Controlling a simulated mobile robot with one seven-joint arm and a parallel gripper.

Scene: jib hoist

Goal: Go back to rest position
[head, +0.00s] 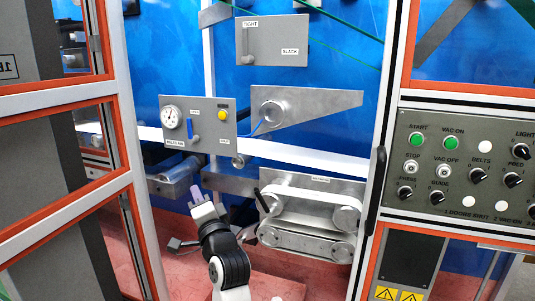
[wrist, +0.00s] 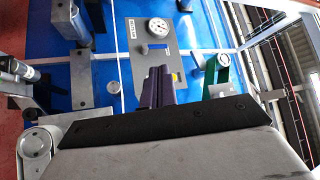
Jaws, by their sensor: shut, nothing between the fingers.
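My gripper (head: 197,195) is at the lower middle of the head view, at the end of my black and white arm. Its fingers point up, in front of the blue back wall and below the gauge panel. In the wrist view my gripper (wrist: 157,72) shows its two dark fingers together, with nothing between them. Behind the fingertips is the grey gauge panel (wrist: 150,35) with a round dial and a blue lever. The same gauge panel (head: 205,137) stands above the gripper in the head view. The gripper appears apart from the panel.
A belt unit with rollers (head: 312,220) stands right of my arm. A tapered metal bracket (head: 325,101) sticks out above it. A control panel with buttons and knobs (head: 465,160) is at the right. Orange-edged frames (head: 65,215) stand at the left. The red floor shows below.

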